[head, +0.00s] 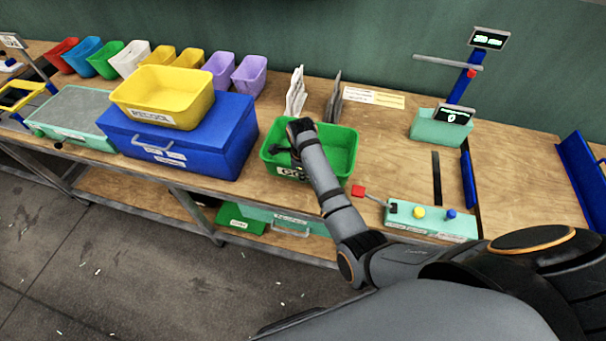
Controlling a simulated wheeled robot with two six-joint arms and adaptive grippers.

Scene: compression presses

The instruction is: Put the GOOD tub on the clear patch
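The GOOD tub is the green tub (345,155) on the wooden bench, near its front edge. The arm partly covers its label, so only the first letters show. My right gripper (281,151) is at the tub's left side, over or at its rim. Its dark fingers are small and partly hidden by the wrist, so I cannot tell whether they grip the rim. The tub appears upright and on the bench. No marked patch stands out; bare wood (385,135) shows to the right of the tub. My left gripper is not in view.
A yellow RECYCLE tub (165,98) sits on a blue case (215,140) close to the left. A control box (432,221) with buttons stands to the right. Upright boards (296,92) are behind the tub. Several coloured bins line the back left.

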